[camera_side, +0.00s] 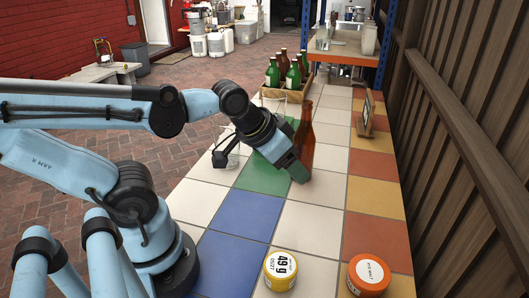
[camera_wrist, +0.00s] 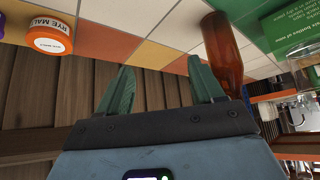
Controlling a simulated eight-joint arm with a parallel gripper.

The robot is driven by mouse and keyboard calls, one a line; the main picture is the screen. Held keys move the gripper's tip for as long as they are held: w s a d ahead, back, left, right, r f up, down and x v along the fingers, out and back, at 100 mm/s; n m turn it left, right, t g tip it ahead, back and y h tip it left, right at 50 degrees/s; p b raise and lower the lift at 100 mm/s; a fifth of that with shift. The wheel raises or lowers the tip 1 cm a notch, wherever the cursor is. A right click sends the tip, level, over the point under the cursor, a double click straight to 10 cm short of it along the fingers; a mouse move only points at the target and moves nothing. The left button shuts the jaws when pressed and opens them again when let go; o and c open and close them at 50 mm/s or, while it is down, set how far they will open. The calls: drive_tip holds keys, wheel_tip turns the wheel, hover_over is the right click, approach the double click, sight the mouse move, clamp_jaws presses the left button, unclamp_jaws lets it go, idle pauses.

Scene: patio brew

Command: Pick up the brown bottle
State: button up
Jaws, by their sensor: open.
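The brown bottle (camera_side: 305,138) stands upright on the tiled table, just right of my gripper (camera_side: 299,172) in the side view. My gripper is low over the table, close to the bottle's lower part. In the wrist view the brown bottle (camera_wrist: 221,48) shows beyond one fingertip of my gripper (camera_wrist: 160,85). The two green fingers are spread apart, with nothing between them. The bottle is outside the gap, beside the right-hand finger. I cannot tell whether that finger touches it.
A wooden crate (camera_side: 287,95) of green and brown bottles stands at the far end. A small framed stand (camera_side: 367,113) is at right by the wooden fence (camera_side: 460,130). Clear glass stands left of my gripper.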

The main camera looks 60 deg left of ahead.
drive_tip(key=shift+c, duration=0.4)
drive_tip(key=n+t+h, duration=0.3)
drive_tip(key=n+t, duration=0.3)
drive_tip(key=n, duration=2.7)
approach(304, 106)
drive_tip(key=w, duration=0.1)
drive_tip(key=shift+a+f+x, duration=0.1)
drive_tip(key=shift+f+x, duration=0.05)
drive_tip(key=shift+x, duration=2.9)
drive_tip(key=shift+a+f+x, duration=0.1)
drive_tip(key=shift+a+x, duration=0.05)
drive_tip(key=shift+x, duration=2.9)
drive_tip(key=shift+s, duration=0.1)
